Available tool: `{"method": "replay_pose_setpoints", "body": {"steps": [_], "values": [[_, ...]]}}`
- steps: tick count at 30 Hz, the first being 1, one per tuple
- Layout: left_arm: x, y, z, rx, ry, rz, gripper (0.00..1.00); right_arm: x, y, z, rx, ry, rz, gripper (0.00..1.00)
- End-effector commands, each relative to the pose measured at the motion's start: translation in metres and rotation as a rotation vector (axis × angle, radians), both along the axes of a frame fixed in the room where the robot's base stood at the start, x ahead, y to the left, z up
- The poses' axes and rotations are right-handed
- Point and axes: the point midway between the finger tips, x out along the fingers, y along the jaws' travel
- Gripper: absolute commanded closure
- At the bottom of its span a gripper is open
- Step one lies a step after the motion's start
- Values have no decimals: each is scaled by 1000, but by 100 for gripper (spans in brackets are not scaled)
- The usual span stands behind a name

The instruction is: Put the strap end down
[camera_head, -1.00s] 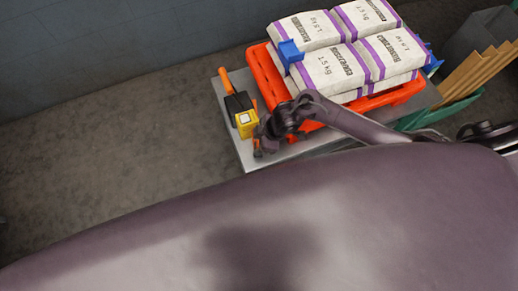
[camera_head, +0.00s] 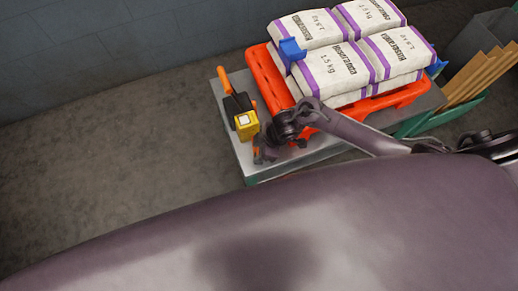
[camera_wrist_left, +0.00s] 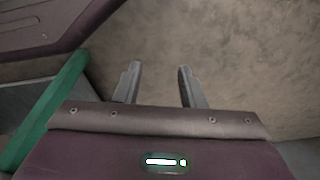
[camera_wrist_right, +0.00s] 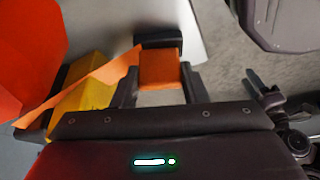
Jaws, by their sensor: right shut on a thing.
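My right gripper (camera_head: 267,152) is low beside the left end of the red-orange pallet (camera_head: 266,78) in the head view. In the right wrist view, the right gripper (camera_wrist_right: 160,82) is shut on an orange strap end (camera_wrist_right: 160,68) between its fingers. An orange strap (camera_wrist_right: 85,82) runs left across a yellow part (camera_wrist_right: 88,92). A strapping tool (camera_head: 245,124) with an orange handle, black body and yellow block lies just left of the right gripper. My left gripper (camera_wrist_left: 158,88) is open and empty in the left wrist view, with bare floor beyond.
White sacks (camera_head: 330,68) with purple bands are stacked on the pallet, with blue corner pieces (camera_head: 291,50) at their edges. The pallet is on a grey table (camera_head: 246,165). Brown boards (camera_head: 478,78) stand in a green holder at right. The floor at left is clear.

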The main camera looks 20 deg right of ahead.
Motion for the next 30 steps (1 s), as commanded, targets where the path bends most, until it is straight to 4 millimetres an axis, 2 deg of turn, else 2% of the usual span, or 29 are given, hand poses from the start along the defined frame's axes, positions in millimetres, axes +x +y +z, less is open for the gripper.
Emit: {"method": "replay_pose_setpoints", "body": {"steps": [1,5,17,21,30], "values": [[1,0,1,0,-1,-1,64,0,0,0,1,0,0,56],[0,0,0,0,0,-1,64,0,0,0,1,0,0,39],[1,0,3,-1,-8,0,64,0,-1,6,0,-1,0,39],[-18,5,-10,4,6,3,64,-3,-10,30,-1,-3,0,39],[-52,11,-23,6,22,-1,64,-12,-32,89,-1,-2,1,39]]}}
